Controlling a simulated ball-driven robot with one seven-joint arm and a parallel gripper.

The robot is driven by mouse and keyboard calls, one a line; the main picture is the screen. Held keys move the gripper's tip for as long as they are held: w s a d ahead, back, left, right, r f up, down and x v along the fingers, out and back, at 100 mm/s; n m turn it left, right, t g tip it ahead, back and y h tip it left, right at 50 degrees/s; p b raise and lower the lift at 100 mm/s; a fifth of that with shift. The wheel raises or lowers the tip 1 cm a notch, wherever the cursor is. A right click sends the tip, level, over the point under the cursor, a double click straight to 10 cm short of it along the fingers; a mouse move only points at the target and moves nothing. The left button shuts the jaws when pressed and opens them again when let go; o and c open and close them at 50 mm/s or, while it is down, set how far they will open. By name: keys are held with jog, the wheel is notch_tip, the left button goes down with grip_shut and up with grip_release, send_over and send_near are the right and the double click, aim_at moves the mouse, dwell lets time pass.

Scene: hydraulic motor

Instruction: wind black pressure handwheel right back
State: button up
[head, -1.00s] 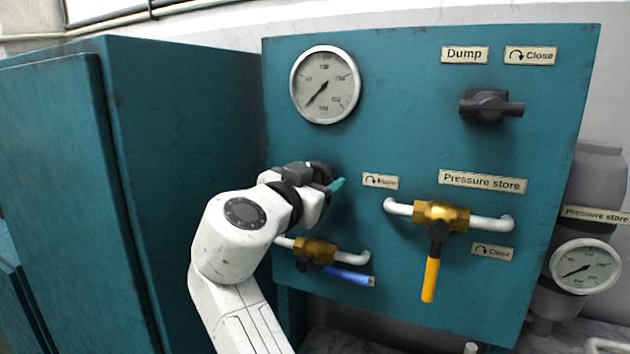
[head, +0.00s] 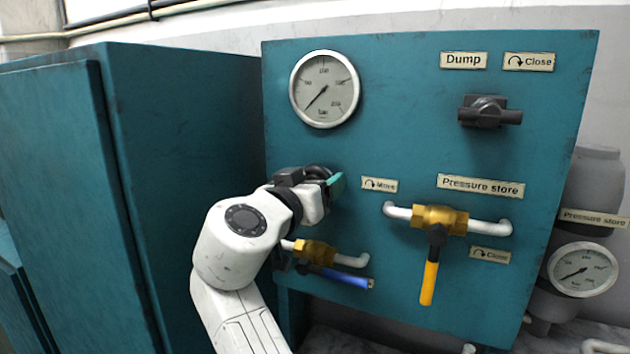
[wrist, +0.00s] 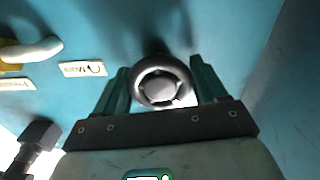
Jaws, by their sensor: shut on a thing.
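The black pressure handwheel (wrist: 159,88) shows in the wrist view as a round black rim with a grey hub, close to the teal panel. My gripper (wrist: 161,76) has one teal finger on each side of the wheel and is shut on its rim. Most of the wheel is hidden there by the gripper and wrist.
A blue-handled valve (head: 315,252) sits just below my wrist. A yellow-handled valve (head: 438,217) is to the right, with a black dump knob (head: 488,111) above it. A gauge (head: 323,89) is above the gripper; its needle points lower left. A teal cabinet (head: 185,190) stands at left.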

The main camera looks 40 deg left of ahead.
jog(key=n+p, duration=0.1)
jog(key=n, duration=0.2)
jog(key=shift+r+n, duration=0.1)
jog(key=shift+n, duration=0.3)
jog(key=n+p, duration=0.2)
jog(key=n, duration=0.1)
jog(key=shift+n, duration=0.3)
jog(key=n+p, duration=0.4)
jog(key=n, duration=0.2)
jog(key=shift+r+n+p, duration=0.1)
jog(key=shift+n+p, duration=0.2)
jog(key=shift+p, duration=0.05)
jog(key=n+p, duration=0.2)
jog(key=n, duration=0.1)
jog(key=shift+d+p, duration=0.1)
jog(key=shift+p, duration=0.3)
jog(key=n+p, duration=0.3)
jog(key=n, duration=0.1)
jog(key=n+p, duration=0.3)
jog(key=shift+n, duration=0.3)
jog(key=shift+n+p, duration=1)
jog(key=shift+n, duration=0.4)
